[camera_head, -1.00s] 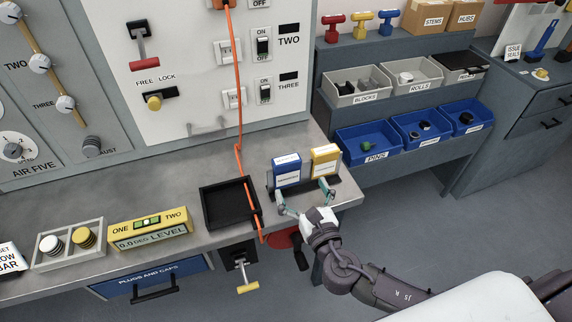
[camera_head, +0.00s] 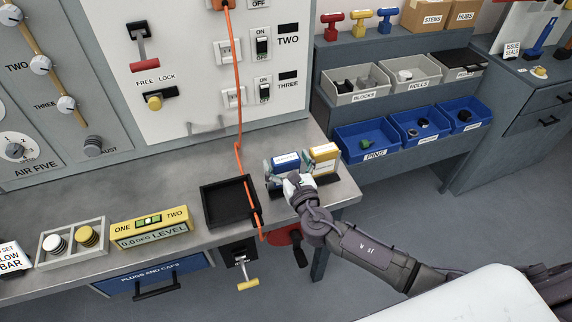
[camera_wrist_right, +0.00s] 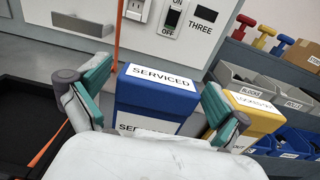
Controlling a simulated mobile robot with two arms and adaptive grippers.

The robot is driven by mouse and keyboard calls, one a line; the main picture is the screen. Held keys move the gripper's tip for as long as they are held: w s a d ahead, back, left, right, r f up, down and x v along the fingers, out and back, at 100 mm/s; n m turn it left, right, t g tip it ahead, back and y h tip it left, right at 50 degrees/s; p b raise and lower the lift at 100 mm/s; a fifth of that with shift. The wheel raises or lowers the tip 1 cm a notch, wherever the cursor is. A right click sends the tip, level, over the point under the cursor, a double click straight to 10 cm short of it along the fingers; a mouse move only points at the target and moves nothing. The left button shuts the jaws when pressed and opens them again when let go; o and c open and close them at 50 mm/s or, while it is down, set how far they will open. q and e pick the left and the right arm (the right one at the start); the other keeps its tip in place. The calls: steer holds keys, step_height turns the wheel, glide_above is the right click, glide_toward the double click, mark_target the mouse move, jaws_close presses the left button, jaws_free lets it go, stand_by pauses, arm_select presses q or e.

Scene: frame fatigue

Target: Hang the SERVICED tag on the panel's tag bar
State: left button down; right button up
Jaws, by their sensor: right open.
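The SERVICED tag is a blue block with white labels (camera_wrist_right: 157,78); in the head view its top (camera_head: 287,160) shows at the front right of the bench, in a dark holder (camera_head: 328,179). My right gripper (camera_head: 287,167) is open around it. In the right wrist view, one teal-padded finger is left of the tag and one right of it, with the gripper (camera_wrist_right: 156,98) not visibly closed on it. My gripper hides the tag's lower part. The panel's tag bar appears to be the pale bar (camera_head: 205,127) low on the white panel. My left gripper is not in view.
A yellow tag (camera_head: 325,153) stands close to the right of the blue one, near the right finger. A black tray (camera_head: 203,208) sits to the left, with an orange cord (camera_head: 239,150) hanging across it. Blue bins (camera_head: 366,143) stand on the shelf at right.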

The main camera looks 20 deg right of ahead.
steer(key=shift+c, duration=0.3)
steer(key=c, duration=0.9)
steer(key=shift+c, duration=0.2)
steer(key=shift+r, duration=0.1)
steer(key=shift+r, duration=0.6)
step_height(320, 180, up, 3)
steer(key=shift+f+p, duration=0.15)
steer(key=shift+p, duration=0.4)
steer(key=s+d+r, duration=0.3)
steer(key=d+r, duration=0.4)
steer(key=d, duration=0.4)
steer(key=shift+d, duration=0.15)
